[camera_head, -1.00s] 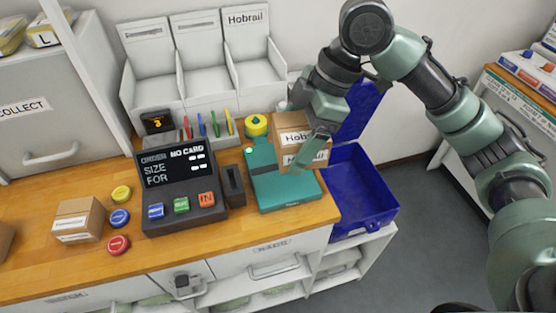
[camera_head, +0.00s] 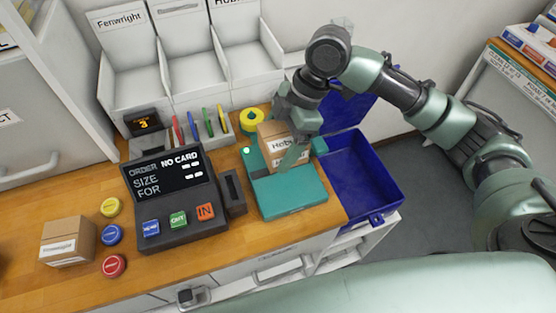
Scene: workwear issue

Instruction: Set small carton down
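A small brown carton (camera_head: 274,138) with a white label, partly readable as "Hobrail", is at the teal device (camera_head: 291,199) on the counter. My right gripper (camera_head: 292,146) comes down over the carton from the upper right. One finger lies across its front right side; the other finger is hidden behind it. The gripper looks shut on the carton. The carton appears upright, low over the back part of the teal plate; I cannot tell whether its bottom touches. My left gripper is not in view.
An open blue bin (camera_head: 362,178) stands right of the teal device. A dark order terminal (camera_head: 171,200) and a card slot (camera_head: 232,190) stand to its left. A yellow tape roll (camera_head: 252,121) sits behind. Another carton (camera_head: 67,241) and coloured buttons (camera_head: 112,235) are at left.

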